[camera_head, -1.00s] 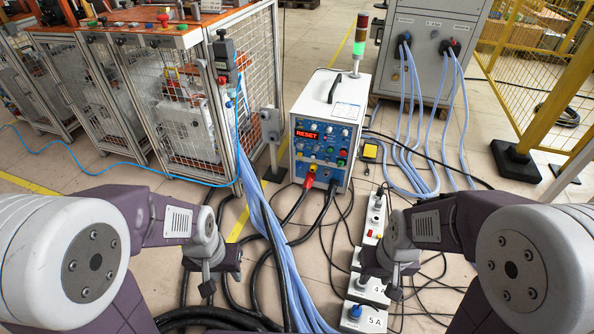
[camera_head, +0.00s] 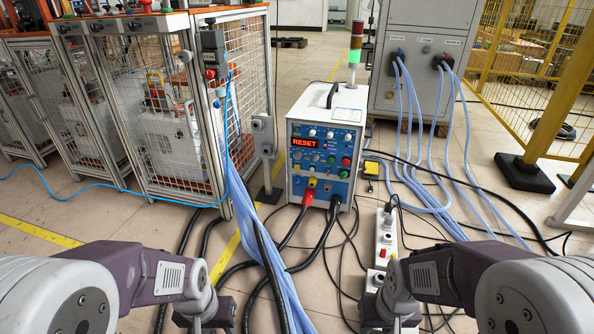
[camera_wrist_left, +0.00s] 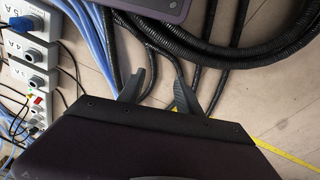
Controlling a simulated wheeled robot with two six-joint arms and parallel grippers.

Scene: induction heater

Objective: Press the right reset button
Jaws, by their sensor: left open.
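The white and blue induction heater (camera_head: 308,180) stands on the floor ahead, its front panel facing me. My left gripper (camera_wrist_left: 160,78) is open and empty in the left wrist view, over floor and black cables. In the head view its wrist is at the lower left, short of the heater. My right gripper (camera_head: 388,312) is at the bottom right of centre; its fingers are unclear.
Thick blue and black cables (camera_head: 272,265) run across the floor before the heater. A white socket strip (camera_head: 385,240) lies at its right front. A wire-mesh machine frame (camera_head: 170,110) stands left, a grey cabinet (camera_head: 418,70) behind right, and a yellow fence (camera_head: 545,80) far right.

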